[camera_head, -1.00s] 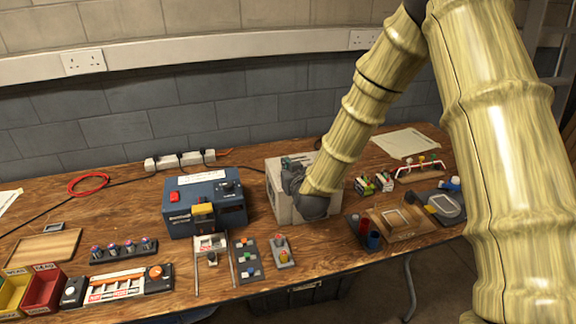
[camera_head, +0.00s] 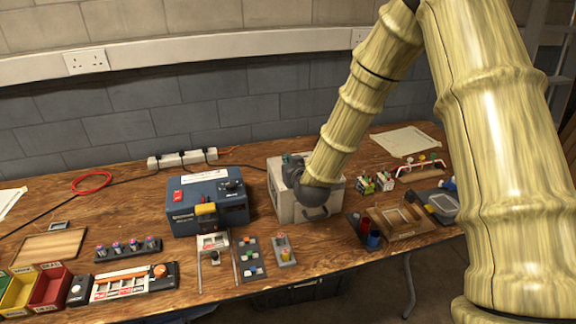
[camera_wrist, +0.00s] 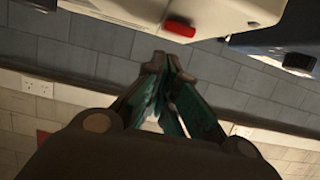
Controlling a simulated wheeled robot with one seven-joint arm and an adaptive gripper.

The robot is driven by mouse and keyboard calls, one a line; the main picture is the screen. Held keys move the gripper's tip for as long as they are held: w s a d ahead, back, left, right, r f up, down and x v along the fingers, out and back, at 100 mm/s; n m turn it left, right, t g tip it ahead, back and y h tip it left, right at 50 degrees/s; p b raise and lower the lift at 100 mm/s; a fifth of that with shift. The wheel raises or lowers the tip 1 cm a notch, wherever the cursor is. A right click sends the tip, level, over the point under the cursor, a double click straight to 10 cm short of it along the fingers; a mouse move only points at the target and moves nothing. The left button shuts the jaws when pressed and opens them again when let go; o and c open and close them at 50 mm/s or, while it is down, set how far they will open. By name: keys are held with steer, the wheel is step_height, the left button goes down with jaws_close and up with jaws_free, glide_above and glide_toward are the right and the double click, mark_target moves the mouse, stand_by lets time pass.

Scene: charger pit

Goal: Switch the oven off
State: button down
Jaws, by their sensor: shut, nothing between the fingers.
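The cream box (camera_head: 284,205) that looks like the oven stands mid-table, with a dark handle low on its front. My gripper (camera_head: 291,158) is over its top and hides much of it. In the wrist view, the cream box (camera_wrist: 125,12) is at the top edge and carries a red switch (camera_wrist: 180,28). My gripper (camera_wrist: 160,62) is shut and empty there, with its fingertips together just below and left of the switch in the picture. A gap shows between the tips and the switch; I cannot tell the switch's position.
A blue machine (camera_head: 205,190) with a red switch and yellow part stands close left of the cream box; it also shows in the wrist view (camera_wrist: 275,40). A white power strip (camera_head: 182,158) lies behind. Small racks and trays fill the front. Bare wood shows at the back right.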

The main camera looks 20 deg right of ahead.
step_height(320, 180, up, 3)
steer(key=shift+w+f+p, duration=0.1)
steer(key=shift+p, duration=0.45)
steer(key=b+v, duration=0.2)
steer(key=v, duration=0.7)
steer(key=shift+s+r, duration=0.25)
steer(key=shift+s, duration=0.05)
